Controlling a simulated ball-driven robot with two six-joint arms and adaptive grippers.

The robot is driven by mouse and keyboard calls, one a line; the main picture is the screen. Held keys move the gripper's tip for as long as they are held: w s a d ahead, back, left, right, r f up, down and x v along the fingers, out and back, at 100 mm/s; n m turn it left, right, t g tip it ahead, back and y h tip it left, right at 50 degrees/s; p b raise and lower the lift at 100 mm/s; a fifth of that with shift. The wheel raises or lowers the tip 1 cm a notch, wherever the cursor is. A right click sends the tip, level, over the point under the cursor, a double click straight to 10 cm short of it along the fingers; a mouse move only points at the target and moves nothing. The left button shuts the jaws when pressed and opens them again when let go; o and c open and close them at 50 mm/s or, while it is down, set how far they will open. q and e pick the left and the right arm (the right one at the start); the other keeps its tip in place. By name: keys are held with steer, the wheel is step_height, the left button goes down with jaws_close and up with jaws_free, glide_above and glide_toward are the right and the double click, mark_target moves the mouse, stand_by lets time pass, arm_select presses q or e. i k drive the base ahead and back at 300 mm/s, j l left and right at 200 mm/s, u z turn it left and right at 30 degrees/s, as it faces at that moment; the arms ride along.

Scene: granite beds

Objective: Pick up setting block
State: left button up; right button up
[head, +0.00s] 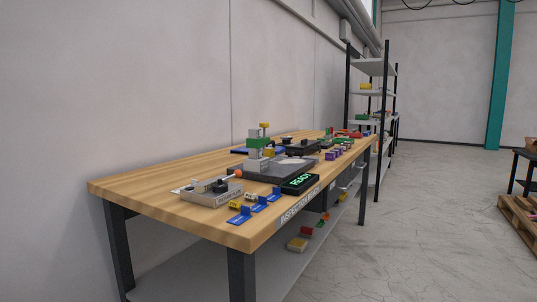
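A wooden workbench (140,187) stands ahead against the wall, with "INSPECTION BENCH" lettering on its front edge. On it lies a dark granite plate (290,172), with a grey upright stand (256,163) carrying a green part (258,142) and a yellow top (264,126). I cannot tell which of these small things is the setting block. Neither of my grippers is in view.
A grey fixture (211,194) with a dark knob and several blue label stands (240,216) sit at the near end. A display reading "READY" (300,183) lies by the plate. Shelving (371,67) stands behind. The floor (420,235) right of the bench is clear; a pallet (519,217) lies far right.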

mark_target(270, 152)
steer(key=u, duration=0.6)
steer(key=i+l+u, duration=0.15)
steer(key=l+u, duration=0.2)
steer(key=i+l+u, duration=0.1)
steer(key=l+u, duration=0.6)
steer(key=l, duration=0.2)
steer(key=i, duration=0.05)
